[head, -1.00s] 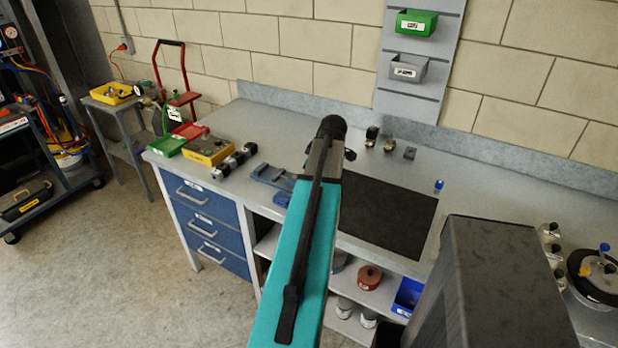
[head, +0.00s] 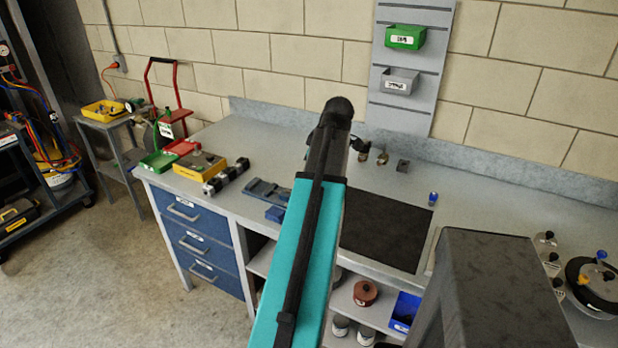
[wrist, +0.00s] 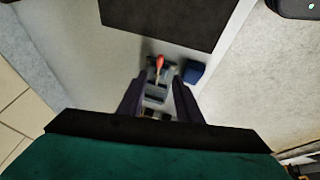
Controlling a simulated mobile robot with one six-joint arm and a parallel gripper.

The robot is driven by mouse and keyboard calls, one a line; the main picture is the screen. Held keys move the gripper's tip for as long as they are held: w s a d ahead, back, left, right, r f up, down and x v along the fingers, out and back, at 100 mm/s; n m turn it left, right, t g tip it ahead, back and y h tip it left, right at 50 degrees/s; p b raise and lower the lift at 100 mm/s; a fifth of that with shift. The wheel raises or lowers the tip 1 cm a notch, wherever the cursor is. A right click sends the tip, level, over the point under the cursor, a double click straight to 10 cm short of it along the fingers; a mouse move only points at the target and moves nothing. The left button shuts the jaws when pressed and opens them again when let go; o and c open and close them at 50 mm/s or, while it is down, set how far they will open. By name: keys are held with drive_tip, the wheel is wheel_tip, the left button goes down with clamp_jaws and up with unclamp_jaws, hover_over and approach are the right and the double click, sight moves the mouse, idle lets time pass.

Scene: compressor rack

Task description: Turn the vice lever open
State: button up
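The blue-grey vice (head: 266,192) sits on the workbench near its front edge, just left of my arm in the head view. It also shows in the wrist view (wrist: 155,92), between and beyond my fingers. Its lever (wrist: 159,64) has a red-orange grip and points up the picture, toward the dark mat. A dark blue block (wrist: 194,72) lies beside it, toward the bench edge. My gripper (wrist: 159,84) is open, with its two dark fingers apart on either side of the vice; I see nothing held. My arm hides the gripper in the head view.
A black mat (head: 385,228) lies right of my arm. A yellow box (head: 200,165) and a dark valve block (head: 226,178) stand left of the vice. Small fittings (head: 382,158) stand behind the mat. The bench's front edge is close to the vice.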

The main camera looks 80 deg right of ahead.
drive_tip(key=shift+v, duration=0.8)
